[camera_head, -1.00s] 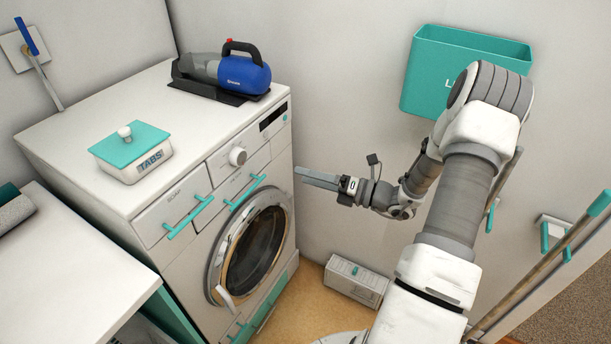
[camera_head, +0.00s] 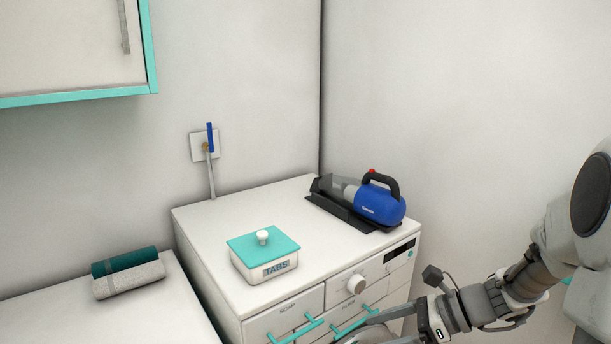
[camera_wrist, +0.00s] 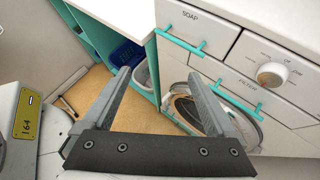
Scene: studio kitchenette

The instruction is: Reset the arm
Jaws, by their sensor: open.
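My gripper (camera_wrist: 162,98) is open and empty in the wrist view, its two grey fingers spread apart. It is in front of the washing machine (camera_wrist: 230,40), whose round door shows partly behind the right finger. In the head view my arm comes in from the right edge, bent toward the washing machine's front (camera_head: 199,228).
On the washing machine stand a TABS box (camera_head: 262,258) with a teal lid and a blue handheld vacuum (camera_head: 378,205) on a dark base. A counter with a rolled towel (camera_head: 128,275) is at left. A cabinet (camera_head: 60,45) hangs above it. A blue basket (camera_wrist: 128,54) shows under the counter.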

